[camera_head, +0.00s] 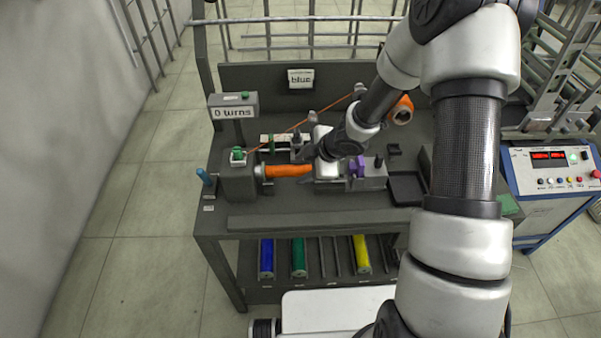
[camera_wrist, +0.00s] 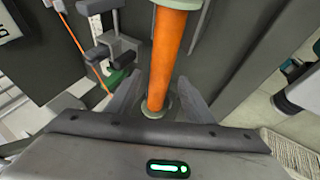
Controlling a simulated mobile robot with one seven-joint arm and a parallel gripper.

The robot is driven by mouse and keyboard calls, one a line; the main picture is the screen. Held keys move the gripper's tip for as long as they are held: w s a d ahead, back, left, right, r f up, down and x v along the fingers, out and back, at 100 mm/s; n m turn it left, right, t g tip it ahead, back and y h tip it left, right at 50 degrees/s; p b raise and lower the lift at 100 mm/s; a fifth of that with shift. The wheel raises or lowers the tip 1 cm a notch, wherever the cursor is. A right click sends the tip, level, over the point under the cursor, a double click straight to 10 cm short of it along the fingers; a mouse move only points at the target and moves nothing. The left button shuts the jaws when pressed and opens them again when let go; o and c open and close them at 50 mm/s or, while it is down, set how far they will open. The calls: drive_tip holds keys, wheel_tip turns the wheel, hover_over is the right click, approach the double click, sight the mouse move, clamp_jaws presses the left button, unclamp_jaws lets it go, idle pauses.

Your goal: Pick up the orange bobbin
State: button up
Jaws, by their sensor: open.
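The orange bobbin (camera_head: 287,171) lies horizontally in the winding machine on the bench, its left end at the dark machine housing (camera_head: 239,183). Its right part is hidden behind my gripper (camera_head: 306,157). In the wrist view the orange bobbin (camera_wrist: 168,48) runs down between the two grey fingers of my gripper (camera_wrist: 161,80). The fingers are open, one on each side of it. Whether either finger touches it I cannot tell.
An orange spool (camera_head: 401,112) stands at the back right, with orange thread (camera_head: 300,124) running left across the bench. A purple part (camera_head: 357,166) is right of my gripper. Blue (camera_head: 266,258), green (camera_head: 298,257) and yellow (camera_head: 361,254) bobbins sit on the lower shelf. A sign reads "0 turns" (camera_head: 231,113).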

drive_tip(key=shift+x, duration=1.15)
clamp_jaws()
drive_tip(key=shift+s+d+r, duration=0.1)
drive_tip(key=shift+r, duration=0.05)
